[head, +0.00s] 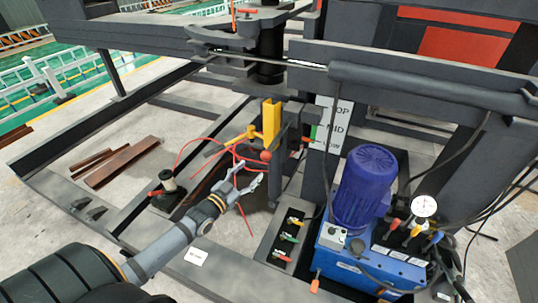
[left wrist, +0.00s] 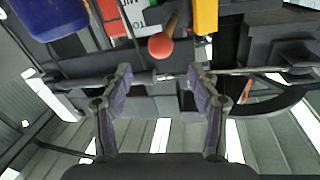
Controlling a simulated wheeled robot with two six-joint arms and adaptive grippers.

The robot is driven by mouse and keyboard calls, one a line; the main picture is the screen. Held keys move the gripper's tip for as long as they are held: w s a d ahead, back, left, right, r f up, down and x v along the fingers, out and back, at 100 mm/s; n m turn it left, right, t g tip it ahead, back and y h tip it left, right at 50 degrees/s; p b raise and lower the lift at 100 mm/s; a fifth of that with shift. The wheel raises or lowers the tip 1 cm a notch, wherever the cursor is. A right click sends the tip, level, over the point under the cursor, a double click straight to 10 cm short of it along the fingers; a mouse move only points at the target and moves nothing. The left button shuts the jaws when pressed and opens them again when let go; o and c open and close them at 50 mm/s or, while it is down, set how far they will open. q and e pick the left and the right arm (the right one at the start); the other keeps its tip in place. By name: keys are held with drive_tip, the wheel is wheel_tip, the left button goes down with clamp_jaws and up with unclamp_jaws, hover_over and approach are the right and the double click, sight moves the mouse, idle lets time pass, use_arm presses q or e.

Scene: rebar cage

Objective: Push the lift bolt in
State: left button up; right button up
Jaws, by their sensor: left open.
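My left gripper (head: 250,174) is open in the head view, its fingertips just below a red ball knob (head: 265,156) beside the yellow upright (head: 271,121). In the left wrist view, the open fingers (left wrist: 160,80) show empty space between them. The red knob (left wrist: 161,46) sits above the gap between the fingertips on a brownish stem, apart from them. A thin grey rod (left wrist: 228,72) runs across behind the fingertips. I cannot tell which part is the lift bolt. My right gripper is not in view.
A blue hydraulic unit (head: 370,256) with a motor (head: 363,185) and gauge (head: 424,206) stands at the right. Colored valve levers (head: 288,238) are in front. Red hoses (head: 187,150) loop near my gripper. Dark steel beams surround the area. Brown steel bars (head: 122,163) lie on the floor at left.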

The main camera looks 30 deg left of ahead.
sight(263, 159)
use_arm(q)
drive_tip(key=w+b, duration=0.6)
drive_tip(key=w+d+b, duration=0.1)
drive_tip(key=w+b, duration=0.2)
drive_tip(key=shift+w+f, duration=0.1)
drive_tip(key=shift+f, duration=0.2)
drive_tip(key=shift+w+d+r, duration=0.2)
drive_tip(key=shift+w, duration=0.35)
drive_tip(key=shift+c, duration=0.2)
